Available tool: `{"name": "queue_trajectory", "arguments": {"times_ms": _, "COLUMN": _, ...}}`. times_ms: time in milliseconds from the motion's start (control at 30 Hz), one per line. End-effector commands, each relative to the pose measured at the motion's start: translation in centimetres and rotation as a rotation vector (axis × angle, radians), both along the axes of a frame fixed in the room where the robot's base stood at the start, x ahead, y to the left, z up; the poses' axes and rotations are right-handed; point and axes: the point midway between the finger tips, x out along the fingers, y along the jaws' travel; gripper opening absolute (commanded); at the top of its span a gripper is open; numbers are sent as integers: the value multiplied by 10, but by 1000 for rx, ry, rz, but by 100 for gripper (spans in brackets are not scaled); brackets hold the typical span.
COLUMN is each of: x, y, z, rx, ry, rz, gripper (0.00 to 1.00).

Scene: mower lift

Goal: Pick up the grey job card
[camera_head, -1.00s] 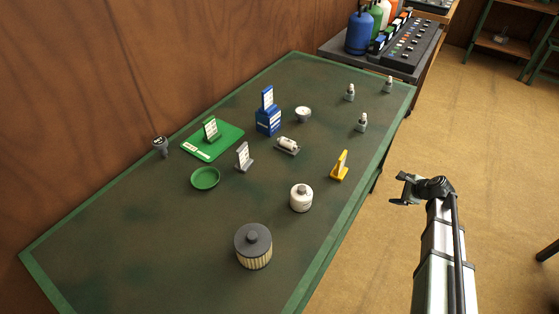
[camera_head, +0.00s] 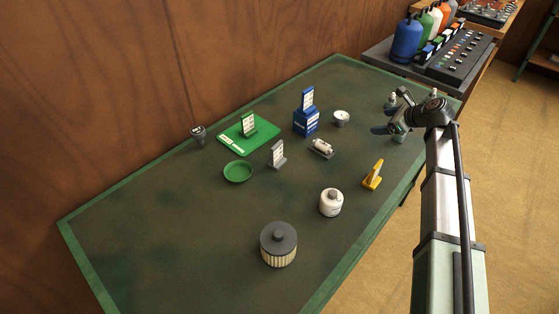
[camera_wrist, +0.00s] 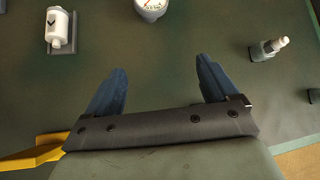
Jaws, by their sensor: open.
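The grey job card (camera_head: 277,156) is a small grey stand with a white printed face, standing upright on the green-edged table near its middle. It is right of the green dish and does not show in the wrist view. My gripper (camera_head: 390,112) is open above the table's far right part, well to the right of the card. In the wrist view, my gripper (camera_wrist: 157,82) has its two blue fingers spread wide with nothing between them.
Near the card are a green dish (camera_head: 238,171), a white cylinder on a grey holder (camera_head: 321,147) and a blue block with a card (camera_head: 306,122). A green card stand (camera_head: 248,125), yellow stand (camera_head: 373,175), white jar (camera_head: 331,202), filter (camera_head: 279,244), gauge (camera_head: 341,117) and bottles (camera_wrist: 268,48) stand apart.

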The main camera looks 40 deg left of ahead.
Motion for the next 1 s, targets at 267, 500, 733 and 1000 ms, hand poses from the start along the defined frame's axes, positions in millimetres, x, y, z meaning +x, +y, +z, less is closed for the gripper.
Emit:
{"name": "queue_trajectory", "arguments": {"times_ms": 267, "x": -101, "y": 110, "z": 35, "rx": -122, "ry": 147, "rz": 183, "gripper": 87}}
{"name": "queue_trajectory", "arguments": {"times_ms": 500, "x": -180, "y": 163, "z": 38, "rx": -374, "ry": 232, "rz": 195, "gripper": 87}}
{"name": "queue_trajectory", "arguments": {"times_ms": 733, "x": -248, "y": 194, "z": 48, "rx": -624, "ry": 250, "rz": 116, "gripper": 87}}
{"name": "queue_trajectory", "arguments": {"times_ms": 1000, "x": -299, "y": 211, "z": 65, "rx": -800, "ry": 228, "rz": -2, "gripper": 87}}
